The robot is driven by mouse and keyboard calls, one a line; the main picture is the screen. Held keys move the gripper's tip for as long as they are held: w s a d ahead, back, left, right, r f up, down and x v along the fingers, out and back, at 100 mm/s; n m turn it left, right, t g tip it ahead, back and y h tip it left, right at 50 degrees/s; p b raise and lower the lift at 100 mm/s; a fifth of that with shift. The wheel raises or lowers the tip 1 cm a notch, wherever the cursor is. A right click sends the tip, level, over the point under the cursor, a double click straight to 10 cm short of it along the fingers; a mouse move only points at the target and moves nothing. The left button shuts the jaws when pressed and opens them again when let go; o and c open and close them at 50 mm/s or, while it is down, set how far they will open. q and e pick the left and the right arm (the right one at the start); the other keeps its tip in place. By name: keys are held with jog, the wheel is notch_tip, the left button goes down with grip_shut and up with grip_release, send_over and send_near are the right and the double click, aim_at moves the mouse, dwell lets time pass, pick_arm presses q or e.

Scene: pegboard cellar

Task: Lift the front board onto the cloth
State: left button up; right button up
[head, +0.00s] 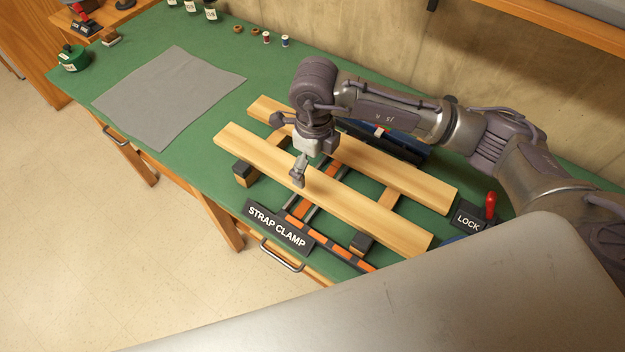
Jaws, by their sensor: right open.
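The front board (375,216) is a long pale wooden plank lying across dark-ended wooden supports on the green bench. A similar back board (410,185) lies parallel behind it. The grey cloth (165,95) lies flat and bare on the bench to the left of the boards. My right gripper (298,177) is open, pointing down at the middle of the front board. Its fingers overlap the board in the picture; I cannot tell whether they touch it. The arm hides part of the back board. My left gripper is not in view.
A strap clamp with a labelled plate (277,227) and orange-black strips runs under the boards. A lock plate (468,220) with a red handle stands at the right. A green container (73,58) and thread spools (285,41) are further back. Bare bench surrounds the cloth.

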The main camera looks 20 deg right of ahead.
aim_at(313, 181)
jog(key=shift+s+a+f+p, duration=0.15)
jog(key=shift+s+f+p, duration=0.1)
jog(key=shift+f+p, duration=0.5)
notch_tip(313, 181, down, 3)
jog(key=shift+r, duration=0.1)
jog(key=shift+f, duration=0.5)
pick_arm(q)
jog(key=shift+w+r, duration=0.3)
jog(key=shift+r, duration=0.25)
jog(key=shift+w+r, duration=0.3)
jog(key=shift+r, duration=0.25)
pick_arm(e)
jog(key=shift+w+r, duration=0.1)
jog(key=c, duration=1.6)
